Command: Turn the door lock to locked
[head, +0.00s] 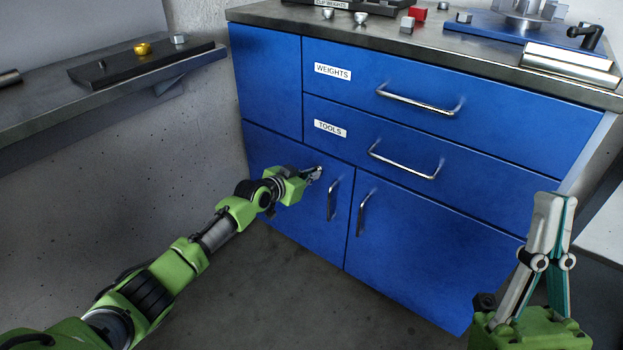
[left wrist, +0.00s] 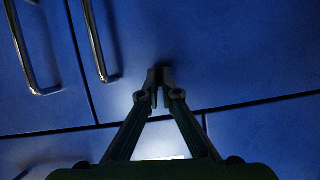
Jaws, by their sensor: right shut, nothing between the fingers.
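The blue cabinet's left lower door (head: 290,205) and right lower door (head: 415,245) stand closed, each with a metal bar handle. My left gripper (head: 316,172) is at the upper part of the left door, just left of its handle (head: 334,200). In the left wrist view its fingertips (left wrist: 160,75) are close together against the blue front. The door lock is not clearly visible; the fingertips cover that spot, and I cannot tell whether they hold it. My right gripper (head: 556,198) points up at the lower right, shut and empty, away from the doors.
Drawers labelled WEIGHTS (head: 332,72) and TOOLS (head: 330,128) are closed above the doors, with protruding handles. The worktop (head: 270,14) holds weights and a blue-based fixture (head: 490,28). A wall shelf (head: 30,115) is at left. The floor in front is clear.

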